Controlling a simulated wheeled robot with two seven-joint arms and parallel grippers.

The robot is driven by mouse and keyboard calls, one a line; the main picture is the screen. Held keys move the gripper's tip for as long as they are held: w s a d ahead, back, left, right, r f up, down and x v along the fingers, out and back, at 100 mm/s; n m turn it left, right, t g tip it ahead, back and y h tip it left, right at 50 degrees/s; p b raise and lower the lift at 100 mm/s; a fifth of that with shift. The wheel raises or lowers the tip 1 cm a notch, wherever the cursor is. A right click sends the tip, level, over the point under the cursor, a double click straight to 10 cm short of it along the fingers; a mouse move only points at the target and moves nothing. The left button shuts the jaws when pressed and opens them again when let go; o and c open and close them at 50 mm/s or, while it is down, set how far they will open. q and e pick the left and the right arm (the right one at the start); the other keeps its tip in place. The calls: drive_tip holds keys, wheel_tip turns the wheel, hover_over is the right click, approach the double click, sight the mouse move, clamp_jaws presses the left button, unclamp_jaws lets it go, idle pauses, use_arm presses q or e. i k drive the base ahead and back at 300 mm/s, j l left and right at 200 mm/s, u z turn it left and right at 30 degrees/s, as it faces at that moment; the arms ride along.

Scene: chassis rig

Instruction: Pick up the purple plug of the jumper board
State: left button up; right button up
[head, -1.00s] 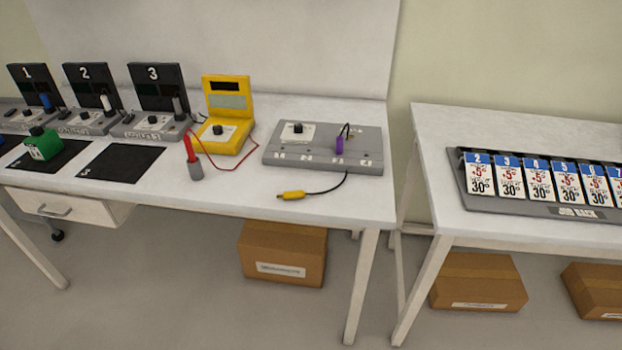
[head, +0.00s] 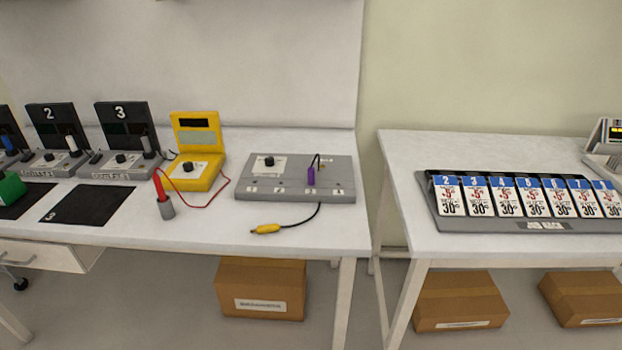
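The purple plug (head: 311,176) stands upright on the right half of the grey jumper board (head: 262,190), with a black cable rising from its top. The board lies on the white bench and has a black knob (head: 269,160) at its upper left. A yellow plug (head: 266,229) on a black cable lies on the bench in front of the board. Neither of my grippers shows in the head view.
A yellow meter (head: 197,170) and a red probe in a grey holder (head: 166,209) stand left of the board. Numbered stations (head: 121,165) are farther left. A second table with a card rack (head: 560,226) is at right, across a gap. Cardboard boxes (head: 262,275) sit below.

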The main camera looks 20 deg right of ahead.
sight(310, 170)
drive_tip(key=i+j+z, duration=0.35)
drive_tip(key=i+j, duration=0.75)
drive_tip(key=i, duration=0.15)
